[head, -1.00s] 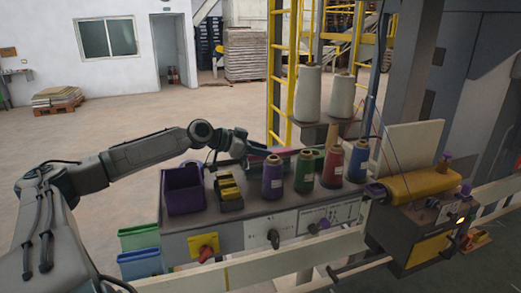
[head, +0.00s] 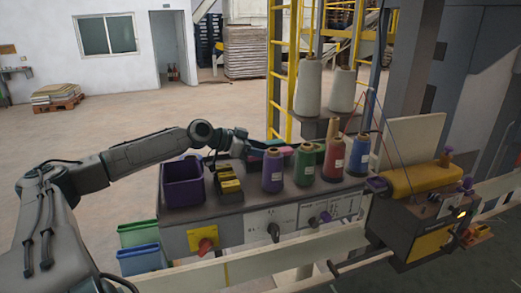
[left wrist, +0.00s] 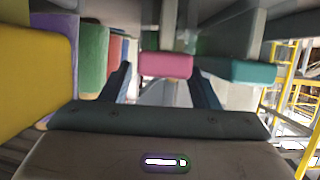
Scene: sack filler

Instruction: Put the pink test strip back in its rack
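A pink block-shaped end (left wrist: 165,65), which I take for the test strip, shows in the left wrist view between and beyond my fingers. A grey upright piece adjoins it. In the head view a small patch of pink (head: 256,152) shows by the gripper, behind the purple spool. My left gripper (left wrist: 162,72) is open, one dark finger on each side of the pink end; whether either touches it cannot be told. A teal block (left wrist: 240,71) lies just right of it in the wrist view. I cannot make out the rack clearly. My right gripper is not in view.
Purple (head: 272,172), green (head: 303,166), red (head: 333,159) and blue (head: 358,156) spools stand close by on the machine top. A purple bin (head: 183,184) and a yellow-and-black holder (head: 229,187) stand left of them. A yellow ladder (head: 277,70) rises behind.

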